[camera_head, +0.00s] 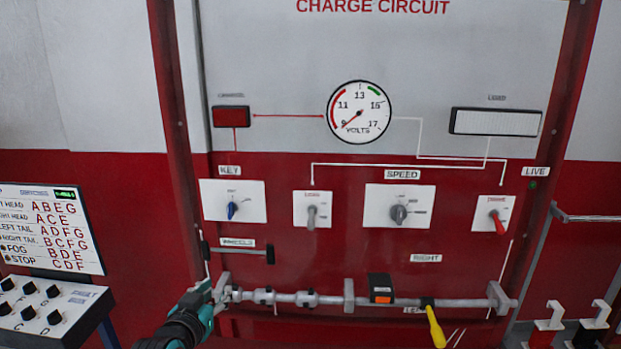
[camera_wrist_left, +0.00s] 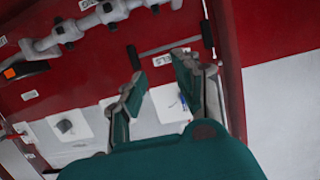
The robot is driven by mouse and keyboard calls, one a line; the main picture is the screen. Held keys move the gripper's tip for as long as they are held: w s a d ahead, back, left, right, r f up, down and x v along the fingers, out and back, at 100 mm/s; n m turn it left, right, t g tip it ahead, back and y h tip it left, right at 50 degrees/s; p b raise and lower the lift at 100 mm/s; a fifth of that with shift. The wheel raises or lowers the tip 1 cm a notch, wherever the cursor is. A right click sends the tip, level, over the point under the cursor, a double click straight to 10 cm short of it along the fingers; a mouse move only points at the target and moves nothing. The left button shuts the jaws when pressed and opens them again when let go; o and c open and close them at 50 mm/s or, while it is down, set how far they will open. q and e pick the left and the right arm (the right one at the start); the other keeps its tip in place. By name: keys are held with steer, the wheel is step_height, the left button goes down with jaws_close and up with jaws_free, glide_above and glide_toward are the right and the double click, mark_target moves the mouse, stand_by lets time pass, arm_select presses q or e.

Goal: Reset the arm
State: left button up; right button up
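My left gripper (camera_head: 217,292) comes in at the lower left of the head view, in front of the left end of the grey shaft (camera_head: 330,299). I cannot tell there whether it touches the shaft. In the left wrist view the same gripper (camera_wrist_left: 158,68) has its two fingers apart, with nothing held between them. The black-ended lever (camera_wrist_left: 165,48) lies beyond the fingertips, and the shaft (camera_wrist_left: 88,24) runs across the top left. My right gripper is not in view.
The red and grey charge circuit panel carries a volts gauge (camera_head: 359,112), a blue key switch (camera_head: 232,210), a speed knob (camera_head: 398,213) and a red-handled switch (camera_head: 498,222). A yellow handle (camera_head: 436,328) hangs below the shaft. A control box (camera_head: 48,312) stands at the left.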

arm_select(q)
steer(key=s+d+f+g, duration=0.1)
steer(key=s+f+g, duration=0.4)
steer(key=s+f, duration=0.95)
steer(key=s+f+m+g, duration=0.1)
steer(key=s+f+g, duration=0.2)
steer(key=s, duration=0.7)
steer(key=s+f+g, duration=0.3)
steer(key=s, duration=0.7)
step_height(320, 180, down, 26)
steer(key=s+g+b, duration=0.1)
steer(key=s+g, duration=0.1)
steer(key=s+a+f+g+y+b, duration=0.1)
steer(key=s+a+f, duration=0.1)
steer(key=s+f, duration=1.5)
steer(key=shift+a+f, duration=0.15)
steer(key=shift+f, duration=0.7)
